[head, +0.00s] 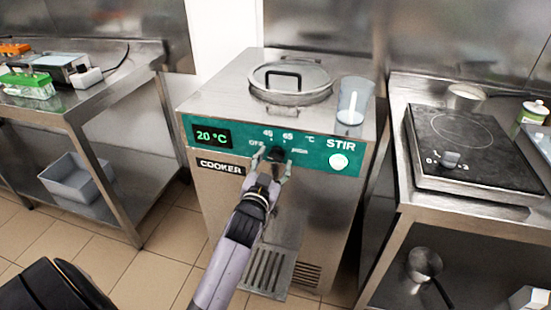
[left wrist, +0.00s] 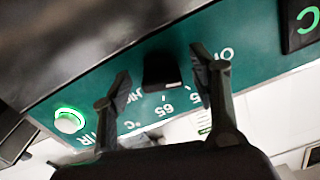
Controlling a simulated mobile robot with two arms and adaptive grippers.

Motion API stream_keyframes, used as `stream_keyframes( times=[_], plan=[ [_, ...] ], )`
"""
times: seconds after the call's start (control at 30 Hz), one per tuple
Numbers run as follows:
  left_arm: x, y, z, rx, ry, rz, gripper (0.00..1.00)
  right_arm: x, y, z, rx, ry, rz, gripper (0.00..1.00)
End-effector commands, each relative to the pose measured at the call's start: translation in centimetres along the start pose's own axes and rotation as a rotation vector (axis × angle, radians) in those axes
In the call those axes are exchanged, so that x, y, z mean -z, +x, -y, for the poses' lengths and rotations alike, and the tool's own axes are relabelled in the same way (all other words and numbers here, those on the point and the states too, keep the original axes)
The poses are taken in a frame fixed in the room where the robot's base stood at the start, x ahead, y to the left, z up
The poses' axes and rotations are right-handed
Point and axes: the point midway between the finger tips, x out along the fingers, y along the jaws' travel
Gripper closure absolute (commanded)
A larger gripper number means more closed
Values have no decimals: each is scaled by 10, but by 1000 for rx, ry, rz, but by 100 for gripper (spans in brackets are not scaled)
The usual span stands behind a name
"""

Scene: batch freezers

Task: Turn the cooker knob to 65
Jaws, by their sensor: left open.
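The cooker (head: 250,90) is a steel box with a green front panel (head: 355,160). Its display (head: 211,135) reads 20 °C. The dark cooker knob (head: 277,154) sits mid-panel below the marks 45 and 65, with OFF to its left and HIGH to its right. My left gripper (head: 272,163) is at the knob, its fingers on either side. In the left wrist view the black knob (left wrist: 161,70) lies between the two open fingertips (left wrist: 163,72), with a visible gap at each side. Which mark the knob points to cannot be told. My right gripper is not in view.
A lit STIR button (head: 339,161) is to the right of the knob. A lidded opening (head: 290,78) and a clear beaker (head: 352,100) are on the cooker's top. Steel tables stand on both sides, the right one holding a hot plate (head: 475,140).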

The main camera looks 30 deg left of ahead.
Motion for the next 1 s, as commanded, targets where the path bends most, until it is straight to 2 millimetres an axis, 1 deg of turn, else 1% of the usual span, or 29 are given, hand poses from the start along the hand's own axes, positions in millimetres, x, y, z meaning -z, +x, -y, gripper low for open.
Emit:
stream_keyframes(
  times=[0.2, 0.43, 0.9, 1.0],
  plan=[
    [0, 0, 0, 0, 0, 0, 46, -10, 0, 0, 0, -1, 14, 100],
    [0, 0, 0, 0, 0, 0, 61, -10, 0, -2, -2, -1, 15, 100],
    [0, 0, 0, 0, 0, 0, 92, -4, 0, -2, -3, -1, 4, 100],
    [0, 0, 0, 0, 1, 0, 93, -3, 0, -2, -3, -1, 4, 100]
  ],
)
